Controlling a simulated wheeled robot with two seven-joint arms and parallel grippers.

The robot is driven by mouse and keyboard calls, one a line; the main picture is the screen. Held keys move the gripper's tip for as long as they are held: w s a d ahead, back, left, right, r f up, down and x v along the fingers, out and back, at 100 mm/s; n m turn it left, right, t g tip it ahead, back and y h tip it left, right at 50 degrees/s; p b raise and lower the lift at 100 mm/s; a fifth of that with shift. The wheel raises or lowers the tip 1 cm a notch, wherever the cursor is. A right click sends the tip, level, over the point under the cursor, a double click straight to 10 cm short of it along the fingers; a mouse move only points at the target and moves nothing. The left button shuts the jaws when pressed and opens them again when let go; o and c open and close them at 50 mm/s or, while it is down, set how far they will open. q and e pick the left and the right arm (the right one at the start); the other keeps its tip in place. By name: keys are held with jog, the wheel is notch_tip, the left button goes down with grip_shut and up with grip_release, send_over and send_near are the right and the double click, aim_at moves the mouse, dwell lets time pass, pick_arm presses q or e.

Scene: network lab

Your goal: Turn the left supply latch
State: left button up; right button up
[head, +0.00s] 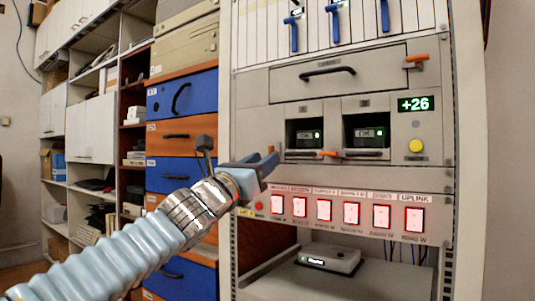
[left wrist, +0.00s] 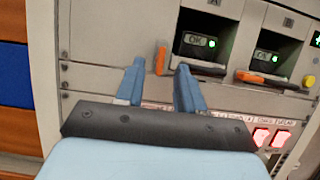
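The left supply (head: 304,133) is a dark bay with a lit green light in the grey rack panel; it also shows in the left wrist view (left wrist: 199,42). Its orange latch (left wrist: 161,60) stands upright at the bay's left edge. My left gripper (head: 262,163) is open in front of the panel, at the bay's lower left. In the left wrist view its blue fingers (left wrist: 158,75) point at the panel, with the latch between the tips. I cannot tell whether they touch it. My right gripper is not in view.
The right supply (head: 366,132) has an orange latch (head: 328,154) lying flat beside its black handle. A green display (head: 416,104) reads +26, above a yellow button (head: 416,145). Below runs a strip with several lit red switches (head: 352,213). Blue drawers (head: 181,97) stand to the left.

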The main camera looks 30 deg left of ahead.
pick_arm(q)
jog(key=x, duration=0.2)
jog(key=shift+w+r, duration=0.1)
jog(key=shift+w, duration=0.2)
grip_shut()
